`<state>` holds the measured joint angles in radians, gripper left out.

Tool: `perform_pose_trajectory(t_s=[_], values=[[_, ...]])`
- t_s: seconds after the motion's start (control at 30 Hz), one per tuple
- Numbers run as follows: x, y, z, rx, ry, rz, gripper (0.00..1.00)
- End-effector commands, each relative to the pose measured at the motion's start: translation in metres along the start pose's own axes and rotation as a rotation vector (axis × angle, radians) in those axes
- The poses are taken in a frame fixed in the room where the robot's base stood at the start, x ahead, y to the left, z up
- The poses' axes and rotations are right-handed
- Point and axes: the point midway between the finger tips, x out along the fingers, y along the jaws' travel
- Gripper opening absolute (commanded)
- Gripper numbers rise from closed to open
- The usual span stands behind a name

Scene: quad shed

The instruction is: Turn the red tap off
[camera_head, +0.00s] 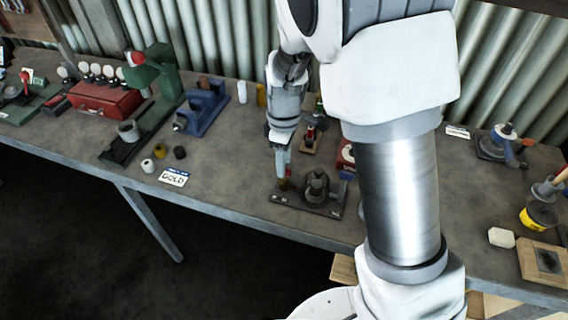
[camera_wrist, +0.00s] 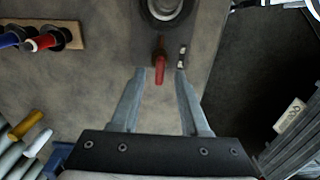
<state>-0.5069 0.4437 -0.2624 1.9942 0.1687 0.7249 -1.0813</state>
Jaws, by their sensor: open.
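The red tap (camera_wrist: 160,62) shows in the wrist view as a slim red lever below a dark round fitting (camera_wrist: 167,12). My gripper (camera_wrist: 160,76) is open, with one fingertip to each side of the lever's lower end. I see no finger clearly touching it. In the head view my gripper (camera_head: 283,180) points down at the left part of a dark base plate (camera_head: 322,209) on the bench. A dark round fitting (camera_head: 317,186) stands on that plate. Only a speck of red shows beside the fingertips there.
The grey bench (camera_head: 225,150) is clear to the left of my gripper. A blue fixture (camera_head: 203,110), a green press (camera_head: 163,72) and a GOLD card (camera_head: 174,178) lie further left. A small rack (camera_wrist: 72,37) with red and blue handles is near in the wrist view.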

Motion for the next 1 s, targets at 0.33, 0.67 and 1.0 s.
perform_pose_trajectory(t_s=[0.33,0.67,1.0], values=[[0.017,0.0,0.0,0.001,0.0,0.001,0.45],[0.016,0.0,0.0,0.001,0.0,0.001,0.11],[0.016,0.0,0.0,0.001,0.0,0.001,0.0]])
